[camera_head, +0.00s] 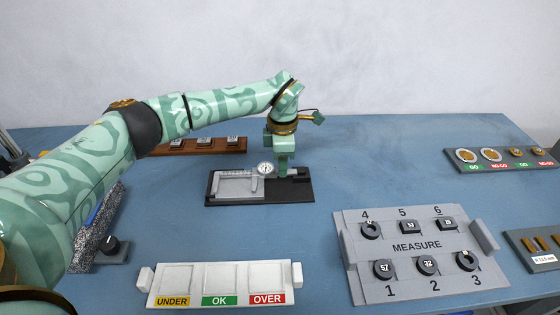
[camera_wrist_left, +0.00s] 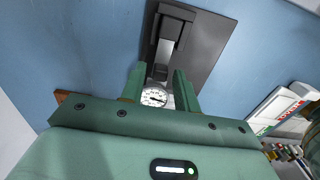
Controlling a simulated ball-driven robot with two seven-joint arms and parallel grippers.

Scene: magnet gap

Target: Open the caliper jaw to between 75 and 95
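The caliper (camera_head: 237,184) is a silver tool with a round white dial (camera_head: 265,169), lying on a black base (camera_head: 259,198) in the middle of the table. My left gripper (camera_head: 283,172) points down at the base just right of the dial. In the left wrist view the two green fingers (camera_wrist_left: 160,82) stand apart, with the dial (camera_wrist_left: 154,97) showing between them near the palm. A dark part of the fixture shows beyond the fingertips. The fingers partly hide the caliper's right end. The dial reading is too small to tell. My right gripper is not in view.
A grey MEASURE board (camera_head: 418,247) with several numbered rings and blocks lies at the right. A white UNDER/OK/OVER tray (camera_head: 222,282) lies in front. A brown rack (camera_head: 205,147) stands behind, a GO/NO-GO rack (camera_head: 503,158) at far right. Table right of the caliper is clear.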

